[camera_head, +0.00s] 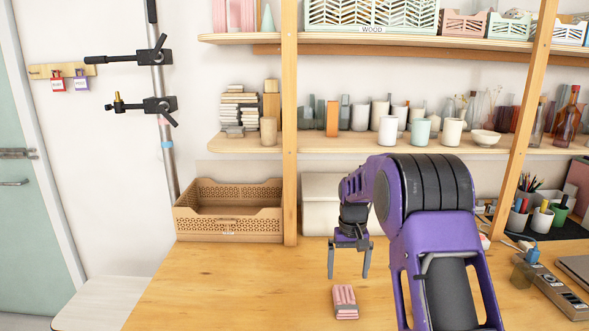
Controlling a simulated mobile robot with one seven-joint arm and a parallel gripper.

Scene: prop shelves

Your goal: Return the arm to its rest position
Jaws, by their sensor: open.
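My purple and black arm rises at the right of centre in the head view and bends over toward the table. My gripper (348,262) hangs from it, pointing down, with two grey fingers apart and nothing between them. It is above the wooden table (230,285), left of the arm's large purple joint. A small pink striped block (345,301) lies on the table in front of the gripper, apart from the fingers. The arm hides part of the shelf and table behind it.
A tan open crate (228,225) stands at the table's back left, beside a wooden post (290,130). A white box (320,205) is behind the gripper. Pen cups (541,220) and a grey power strip (560,292) are at the right. The table's left front is clear.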

